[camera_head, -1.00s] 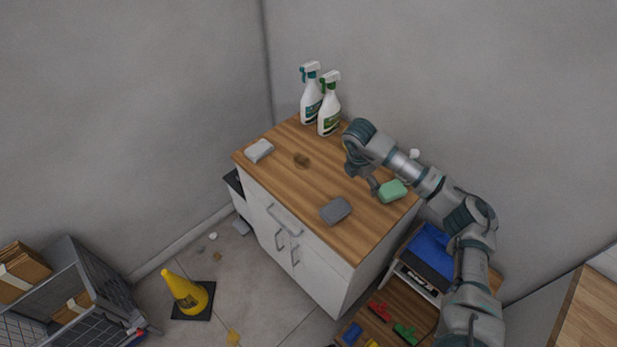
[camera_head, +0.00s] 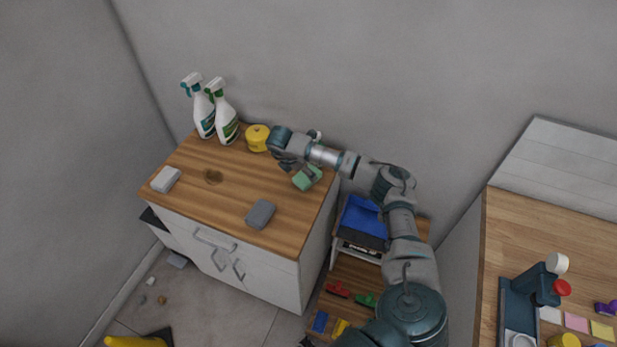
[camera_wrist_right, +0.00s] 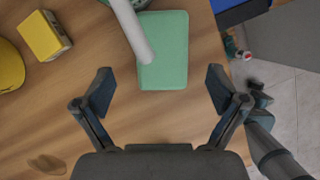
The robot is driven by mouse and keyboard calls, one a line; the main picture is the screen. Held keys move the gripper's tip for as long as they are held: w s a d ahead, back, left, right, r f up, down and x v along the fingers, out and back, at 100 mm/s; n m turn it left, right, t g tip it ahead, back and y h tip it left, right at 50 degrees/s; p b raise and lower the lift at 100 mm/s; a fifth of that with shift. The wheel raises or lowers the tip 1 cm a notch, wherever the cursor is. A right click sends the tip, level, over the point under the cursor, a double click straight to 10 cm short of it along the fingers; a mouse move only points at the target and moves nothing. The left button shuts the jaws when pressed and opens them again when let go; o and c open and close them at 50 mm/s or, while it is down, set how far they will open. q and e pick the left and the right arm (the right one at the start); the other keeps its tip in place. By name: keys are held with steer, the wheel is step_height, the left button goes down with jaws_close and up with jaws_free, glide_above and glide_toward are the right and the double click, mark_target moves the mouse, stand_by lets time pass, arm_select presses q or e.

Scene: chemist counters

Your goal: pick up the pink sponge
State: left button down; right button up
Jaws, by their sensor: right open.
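No sponge that is clearly pink shows on the cabinet top. A green sponge (camera_head: 307,178) lies at its right end, a grey sponge (camera_head: 261,214) near the front edge and a pale sponge (camera_head: 166,179) at the left. A small flat pink piece (camera_head: 576,321) lies on the right-hand counter; I cannot tell what it is. My right gripper (camera_head: 292,164) is over the cabinet beside the green sponge. In the right wrist view my right gripper (camera_wrist_right: 160,88) is open and empty, with the green sponge (camera_wrist_right: 170,58) ahead between its fingers. My left gripper is not in view.
Two spray bottles (camera_head: 226,115) and a yellow round object (camera_head: 257,138) stand at the cabinet's back. A white rod (camera_wrist_right: 131,30) crosses above the green sponge in the wrist view. A low shelf (camera_head: 362,272) stands between the cabinet and right-hand counter (camera_head: 560,235).

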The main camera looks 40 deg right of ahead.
mark_target(305, 176)
steer(key=x, duration=0.3)
steer(key=shift+s+a+f, duration=0.1)
steer(key=shift+a+f, duration=0.05)
steer(key=shift+f, duration=0.15)
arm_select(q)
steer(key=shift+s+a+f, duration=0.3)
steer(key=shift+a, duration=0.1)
arm_select(e)
steer(key=shift+f, duration=0.35)
steer(key=shift+c, duration=0.3)
steer(key=shift+d+f, duration=0.1)
steer(key=shift+d, duration=0.2)
steer(key=c, duration=0.9)
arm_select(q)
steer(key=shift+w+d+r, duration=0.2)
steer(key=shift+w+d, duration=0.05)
arm_select(e)
steer(key=shift+o, duration=0.2)
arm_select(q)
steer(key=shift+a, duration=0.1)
arm_select(e)
steer(key=shift+a, duration=0.15)
